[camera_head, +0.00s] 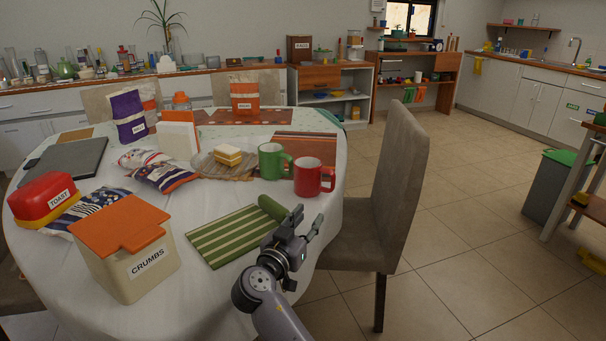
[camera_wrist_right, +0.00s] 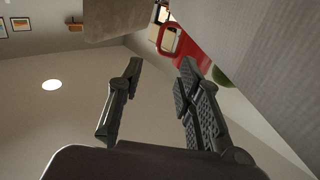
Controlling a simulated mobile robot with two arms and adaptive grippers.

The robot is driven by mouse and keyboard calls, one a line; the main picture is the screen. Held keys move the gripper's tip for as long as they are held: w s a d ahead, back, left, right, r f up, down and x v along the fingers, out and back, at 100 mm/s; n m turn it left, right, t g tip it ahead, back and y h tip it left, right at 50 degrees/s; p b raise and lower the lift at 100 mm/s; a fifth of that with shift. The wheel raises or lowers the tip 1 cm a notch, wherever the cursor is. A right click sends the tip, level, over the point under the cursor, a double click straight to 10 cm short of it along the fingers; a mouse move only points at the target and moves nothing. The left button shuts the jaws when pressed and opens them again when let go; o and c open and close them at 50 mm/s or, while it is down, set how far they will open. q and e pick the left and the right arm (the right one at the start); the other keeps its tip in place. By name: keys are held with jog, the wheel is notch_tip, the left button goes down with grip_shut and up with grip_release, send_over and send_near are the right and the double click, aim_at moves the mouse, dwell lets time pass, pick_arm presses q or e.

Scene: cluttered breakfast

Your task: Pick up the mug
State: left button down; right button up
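A red mug (camera_head: 308,178) stands upright near the right edge of the round table, its handle to the right. A green mug (camera_head: 270,162) stands just behind it to the left. My right gripper (camera_head: 309,214) is open and empty, in front of the red mug and apart from it, by the table's edge. In the right wrist view, the two fingers of my right gripper (camera_wrist_right: 160,64) are spread. The red mug (camera_wrist_right: 196,52) shows beyond the right finger, partly covered by it. A bit of green (camera_wrist_right: 221,77) shows beside it. My left gripper is not in view.
A rolled green striped mat (camera_head: 228,234) lies left of my right gripper. A grey chair (camera_head: 388,190) stands close on the right. A CRUMBS box (camera_head: 128,262), a red toast box (camera_head: 43,198), packets and a sandwich (camera_head: 228,155) crowd the table.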

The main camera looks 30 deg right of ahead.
aim_at(331, 186)
jog(key=x, duration=1.7)
jog(key=shift+w+d, duration=0.15)
jog(key=shift+w, duration=0.2)
jog(key=shift+r, duration=0.1)
jog(key=shift+c, duration=0.4)
grip_shut()
